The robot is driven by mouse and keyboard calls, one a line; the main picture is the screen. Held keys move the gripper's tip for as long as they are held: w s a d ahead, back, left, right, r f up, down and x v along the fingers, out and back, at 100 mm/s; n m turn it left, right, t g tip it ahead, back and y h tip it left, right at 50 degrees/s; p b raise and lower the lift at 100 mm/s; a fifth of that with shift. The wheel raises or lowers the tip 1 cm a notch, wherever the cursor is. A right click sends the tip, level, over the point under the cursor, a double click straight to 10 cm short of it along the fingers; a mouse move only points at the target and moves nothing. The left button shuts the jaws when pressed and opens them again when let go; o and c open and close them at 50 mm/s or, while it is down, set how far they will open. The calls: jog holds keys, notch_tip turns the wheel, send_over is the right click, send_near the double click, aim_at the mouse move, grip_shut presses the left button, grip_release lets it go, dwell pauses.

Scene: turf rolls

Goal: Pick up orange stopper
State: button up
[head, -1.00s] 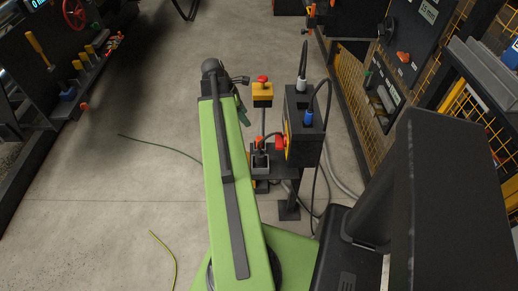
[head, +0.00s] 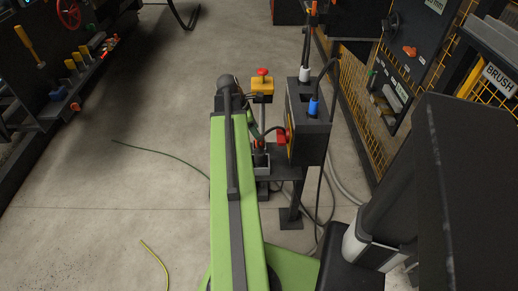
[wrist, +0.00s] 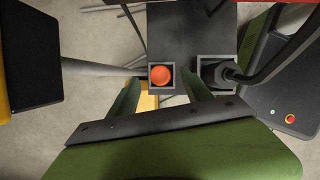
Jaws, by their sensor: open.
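The orange stopper (wrist: 161,75) shows in the wrist view as a round orange top in a small square grey holder on a dark stand. My gripper (wrist: 160,88) is open and empty, with one green finger to each side of the stopper's holder in the picture. The fingers do not touch the stopper. How far above it they are I cannot tell. In the head view my green arm reaches the stand (head: 290,217), and I cannot make out the stopper there.
A second square holder (wrist: 216,62) with a dark cable-like part stands right of the stopper. A dark box (head: 308,125) with a blue plug rises beside my arm. A yellow block with a red knob (head: 262,85) is behind it.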

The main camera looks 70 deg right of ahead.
jog(key=b+x, duration=0.4)
jog(key=x, duration=0.1)
jog(key=shift+f+b, duration=0.2)
jog(key=shift+b, duration=0.15)
jog(key=shift+r, duration=0.2)
jog(key=shift+c, duration=0.4)
grip_shut()
